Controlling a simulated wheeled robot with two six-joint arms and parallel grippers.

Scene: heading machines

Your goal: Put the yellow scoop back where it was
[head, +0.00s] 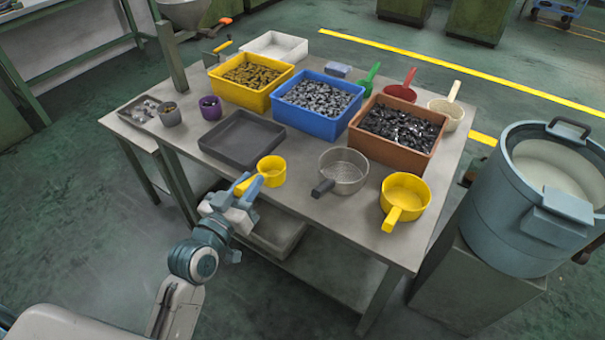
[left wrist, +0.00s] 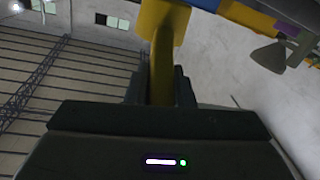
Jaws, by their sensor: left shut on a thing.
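My left gripper (head: 247,190) is shut on the handle of a small yellow scoop (head: 271,171) at the table's front edge. Its cup appears over the front left of the tabletop, below the dark grey tray; I cannot tell whether it touches the table. In the left wrist view the yellow handle (left wrist: 162,70) runs up between the dark fingers (left wrist: 160,92). A second, larger yellow scoop (head: 407,188) lies at the table's front right, handle toward me. My right gripper is not in view.
A metal sieve-like scoop (head: 345,172) stands between the yellow scoops. Behind are the dark grey tray (head: 236,157), yellow bin (head: 240,95), blue bin (head: 310,117) and brown bin (head: 385,142), with green, red and cream scoops further back. A large blue-grey drum (head: 500,215) stands right.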

